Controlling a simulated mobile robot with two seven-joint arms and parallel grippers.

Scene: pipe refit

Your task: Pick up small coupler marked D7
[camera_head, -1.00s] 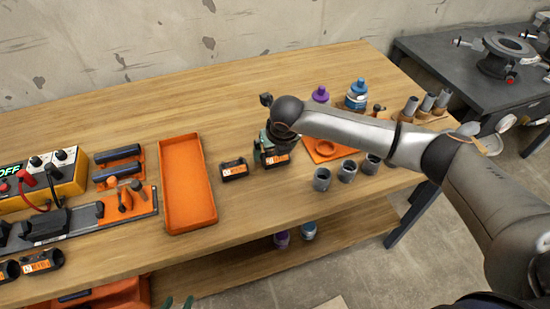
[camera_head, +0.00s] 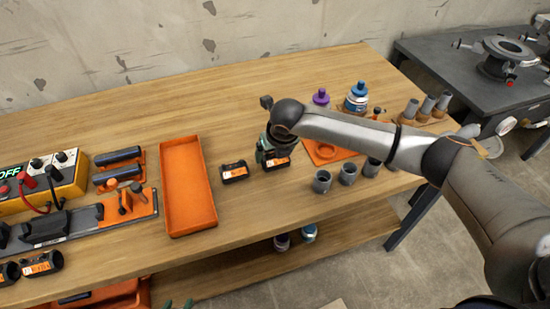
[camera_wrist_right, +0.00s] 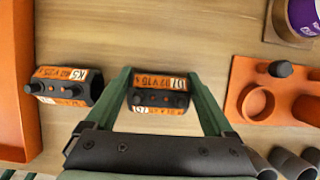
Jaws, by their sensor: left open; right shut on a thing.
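My right gripper (camera_wrist_right: 163,100) is shut on a small dark coupler (camera_wrist_right: 160,92) with orange labels and a white tag that appears to read D7. The fingers are on either side of it, and its two dark knobs face the camera. In the head view the coupler (camera_head: 277,163) shows under the right gripper (camera_head: 268,158), at or just above the wooden table; I cannot tell which. A similar coupler (camera_head: 234,172) lies just left of it, with a tag like K5 in the wrist view (camera_wrist_right: 66,86). Green fingertips of my left gripper (camera_head: 177,304) show at the bottom edge, open.
An empty orange tray (camera_head: 187,185) lies to the left. Grey cups (camera_head: 347,173) stand right of the coupler, and an orange holder (camera_head: 322,152) lies behind them. Purple (camera_head: 321,97) and blue (camera_head: 357,97) bottles stand at the back. The table's back middle is clear.

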